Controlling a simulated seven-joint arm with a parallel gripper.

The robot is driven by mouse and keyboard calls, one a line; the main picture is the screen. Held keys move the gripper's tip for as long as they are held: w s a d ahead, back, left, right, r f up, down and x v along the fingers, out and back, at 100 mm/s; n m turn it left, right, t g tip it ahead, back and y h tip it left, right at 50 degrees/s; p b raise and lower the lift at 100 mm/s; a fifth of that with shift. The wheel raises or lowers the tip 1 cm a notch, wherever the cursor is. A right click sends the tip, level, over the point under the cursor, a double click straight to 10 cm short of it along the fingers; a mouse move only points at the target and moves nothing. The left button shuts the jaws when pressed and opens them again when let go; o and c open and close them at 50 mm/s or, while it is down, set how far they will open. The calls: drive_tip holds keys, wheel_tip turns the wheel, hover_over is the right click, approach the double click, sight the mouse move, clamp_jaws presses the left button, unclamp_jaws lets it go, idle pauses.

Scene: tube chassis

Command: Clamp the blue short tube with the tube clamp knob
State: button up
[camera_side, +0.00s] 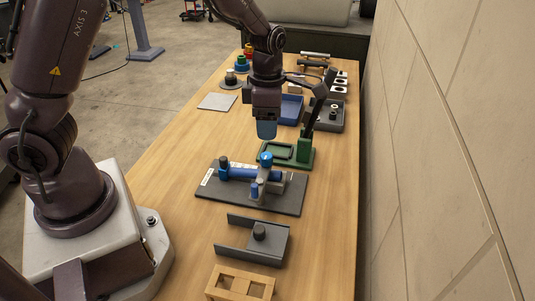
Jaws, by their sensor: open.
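A dark grey base plate (285,207) lies on the wooden table and carries the tube chassis. A blue tube (240,173) lies horizontally across it, in line with a grey block at its right. A round blue knob (265,158) stands on a grey post at the middle of the plate, beside the tube. A small upright blue piece (254,190) sits in front of the post. I cannot tell whether the tube is clamped. My gripper (266,132) points down above the knob, apart from it, with nothing visible held. Its finger gap is hard to see.
A green fixture with an upright dark lever (312,122) stands close behind the plate at the right. A grey channel-shaped fixture (258,237) and a wooden frame (240,284) are in front. Blue and grey trays stand farther back. A wall borders the table's right side.

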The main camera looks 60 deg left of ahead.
sight(268, 155)
wheel_tip(268, 155, down, 9)
drive_tip(key=shift+f, duration=0.1)
idle(0.3)
drive_tip(key=c, duration=0.9)
